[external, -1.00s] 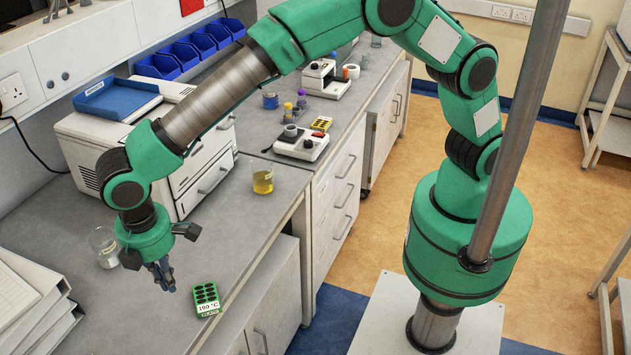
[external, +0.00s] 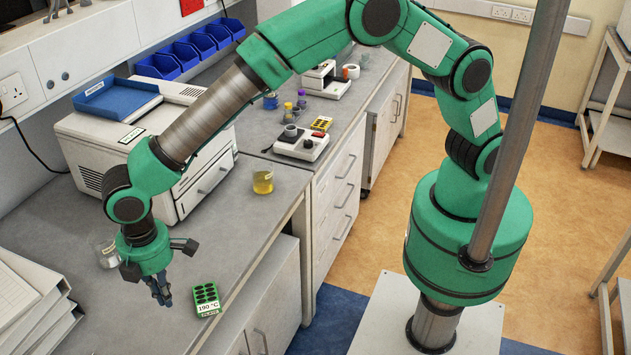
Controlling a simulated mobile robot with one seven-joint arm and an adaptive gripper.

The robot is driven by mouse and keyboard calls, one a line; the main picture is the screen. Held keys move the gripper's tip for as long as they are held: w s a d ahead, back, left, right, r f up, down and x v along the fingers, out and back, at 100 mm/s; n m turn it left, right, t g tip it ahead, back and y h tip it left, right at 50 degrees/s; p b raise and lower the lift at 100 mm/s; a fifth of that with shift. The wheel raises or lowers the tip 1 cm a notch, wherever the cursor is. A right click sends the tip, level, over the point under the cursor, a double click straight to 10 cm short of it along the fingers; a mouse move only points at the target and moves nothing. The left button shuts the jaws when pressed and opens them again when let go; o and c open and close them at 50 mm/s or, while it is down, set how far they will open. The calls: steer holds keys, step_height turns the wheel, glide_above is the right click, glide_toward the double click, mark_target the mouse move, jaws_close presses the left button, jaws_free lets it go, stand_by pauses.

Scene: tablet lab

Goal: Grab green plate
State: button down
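A glass beaker (external: 108,254) stands behind my gripper, partly hidden by it. A beaker of yellow liquid (external: 263,182) stands farther back. White trays of paper (external: 30,310) are at the left. A white machine (external: 90,150) with a blue tray (external: 117,98) stands behind. The bench right of the plate is short.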

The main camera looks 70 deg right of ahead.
mark_target(207, 296)
step_height(207, 296, down, 9)
steer(key=shift+f+b, duration=0.1)
steer(key=shift+b, duration=0.6)
steer(key=shift+s+d+b, duration=0.15)
steer(key=shift+s+d, duration=0.2)
steer(key=shift+d, duration=0.6)
steer(key=shift+s+d+b, duration=0.15)
steer(key=shift+s+d, duration=0.15)
steer(key=shift+d, duration=0.6)
steer(key=shift+d, duration=0.15)
steer(key=d, duration=0.1)
steer(key=s+d+p, duration=0.1)
steer(key=d, duration=0.1)
steer(key=shift+s+d, duration=0.15)
steer(key=shift+d, duration=0.15)
steer(key=shift+s+d, duration=0.1)
steer(key=shift+d, duration=0.2)
steer(key=shift+a, duration=0.1)
